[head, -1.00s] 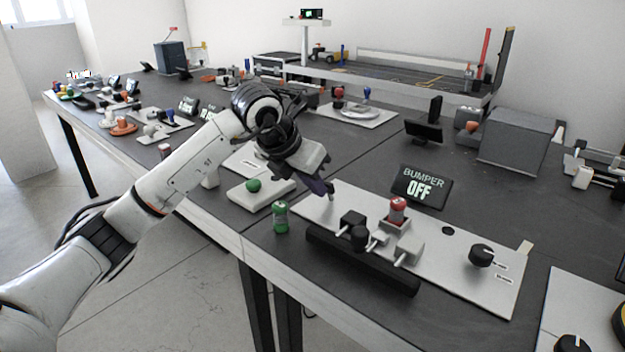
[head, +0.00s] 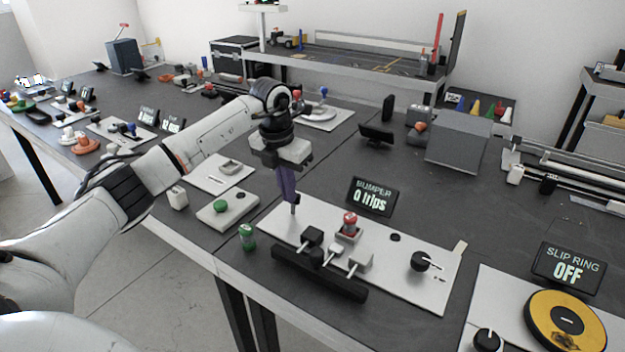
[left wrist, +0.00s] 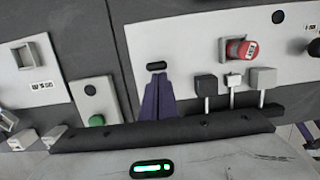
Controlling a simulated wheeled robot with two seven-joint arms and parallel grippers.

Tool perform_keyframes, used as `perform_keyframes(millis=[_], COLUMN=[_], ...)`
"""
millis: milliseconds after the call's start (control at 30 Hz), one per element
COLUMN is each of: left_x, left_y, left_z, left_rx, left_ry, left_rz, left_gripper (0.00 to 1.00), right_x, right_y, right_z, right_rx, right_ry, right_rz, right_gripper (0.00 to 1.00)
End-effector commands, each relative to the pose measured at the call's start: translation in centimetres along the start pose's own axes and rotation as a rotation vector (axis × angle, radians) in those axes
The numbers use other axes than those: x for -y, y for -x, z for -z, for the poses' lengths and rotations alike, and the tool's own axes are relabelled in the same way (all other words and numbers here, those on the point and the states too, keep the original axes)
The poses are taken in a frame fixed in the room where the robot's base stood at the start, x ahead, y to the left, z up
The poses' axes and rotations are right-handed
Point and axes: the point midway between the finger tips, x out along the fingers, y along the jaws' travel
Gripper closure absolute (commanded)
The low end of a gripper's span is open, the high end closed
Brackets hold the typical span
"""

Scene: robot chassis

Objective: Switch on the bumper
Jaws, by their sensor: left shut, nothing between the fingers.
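The bumper station is a white panel (head: 378,262) on the dark table, with a black bar (head: 318,275), small blocks on rods, a red button (head: 350,222) and a black knob (head: 420,261). Its display (head: 372,197) reads "BUMPER 0 trips". My left gripper (head: 294,207) points down at the panel's far left end, its purple fingers shut and empty. In the left wrist view the fingertips (left wrist: 157,78) are just below a small black rocker switch (left wrist: 156,66); I cannot tell whether they touch it. My right gripper is not in view.
A slip ring station with a yellow disc (head: 540,323) and a display reading "OFF" (head: 568,267) is at the right. Open table lies behind the bumper display.

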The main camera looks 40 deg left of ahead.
Motion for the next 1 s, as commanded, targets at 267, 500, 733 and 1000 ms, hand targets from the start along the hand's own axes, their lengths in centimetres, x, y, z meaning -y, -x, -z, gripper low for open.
perform_keyframes(millis=[267, 500, 733, 1000], left_x=[-0.5, -0.3, -0.3, -0.3], left_y=[-0.1, 0.9, 1.5, 1.4], left_z=[0.3, 0.0, -0.1, -0.1], left_rx=[0.003, 0.005, 0.004, 0.005], left_ry=[0.007, 0.003, 0.003, 0.003], left_rz=[-0.003, -0.003, -0.002, -0.002], left_gripper=[1.00, 1.00, 1.00, 1.00], right_x=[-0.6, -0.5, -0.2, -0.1], right_y=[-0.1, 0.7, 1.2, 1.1], right_z=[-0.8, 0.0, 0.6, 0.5], right_rx=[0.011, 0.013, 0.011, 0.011], right_ry=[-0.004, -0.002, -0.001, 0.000], right_rz=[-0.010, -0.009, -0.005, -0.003], right_gripper=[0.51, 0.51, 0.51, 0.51])
